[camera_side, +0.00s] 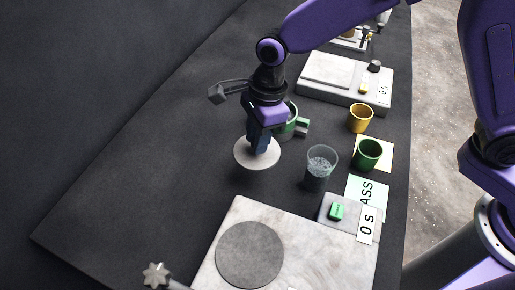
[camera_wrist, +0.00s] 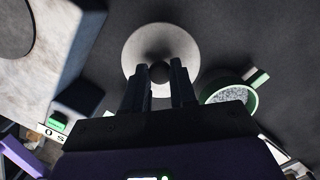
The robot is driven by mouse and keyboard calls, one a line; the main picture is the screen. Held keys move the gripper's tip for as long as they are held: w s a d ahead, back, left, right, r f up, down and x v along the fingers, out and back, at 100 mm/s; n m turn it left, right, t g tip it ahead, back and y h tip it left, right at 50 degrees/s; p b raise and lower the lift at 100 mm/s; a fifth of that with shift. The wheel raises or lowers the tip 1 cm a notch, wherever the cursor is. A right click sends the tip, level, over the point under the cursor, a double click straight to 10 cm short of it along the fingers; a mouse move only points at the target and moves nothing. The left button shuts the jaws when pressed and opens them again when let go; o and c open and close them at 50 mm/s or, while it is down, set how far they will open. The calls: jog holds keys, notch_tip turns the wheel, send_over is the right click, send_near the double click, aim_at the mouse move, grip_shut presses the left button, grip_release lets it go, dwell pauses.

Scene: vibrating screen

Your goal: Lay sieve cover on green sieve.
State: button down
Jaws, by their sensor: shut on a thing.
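The sieve cover is a pale round disc (camera_side: 243,155) with a dark knob. My gripper (camera_side: 262,147) points down and is shut on the knob. In the wrist view the cover (camera_wrist: 137,50) lies beyond the fingertips (camera_wrist: 160,78), with the knob between them. The cover appears to hang a little above the dark table; the exact height is hard to tell. The green sieve (camera_side: 301,123) stands behind my gripper in the side view, partly hidden by it. In the wrist view the sieve (camera_wrist: 252,98) is right of the cover, apart from it, with grey grains inside and a handle.
A glass of grains (camera_side: 320,168), a green cup (camera_side: 368,154) and a yellow cup (camera_side: 359,118) stand to the right. A grey plate with a round disc (camera_side: 250,254) is in front. A scale (camera_side: 340,80) stands at the back. The table left of the cover is clear.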

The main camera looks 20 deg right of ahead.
jog(key=s+d+r, duration=0.1)
jog(key=d+r, duration=1.2)
jog(key=d, duration=0.4)
jog(key=shift+w+a+f, duration=1.05)
jog(key=shift+w+f, duration=1)
jog(key=shift+f, duration=0.1)
jog(key=shift+w+a+f, duration=1.05)
jog(key=shift+w+f, duration=0.95)
jog(key=shift+f, duration=0.2)
jog(key=shift+w+a+f, duration=1.05)
jog(key=shift+w+f, duration=1)
jog(key=shift+f, duration=0.1)
jog(key=shift+f, duration=0.6)
jog(key=c, duration=0.9)
grip_release()
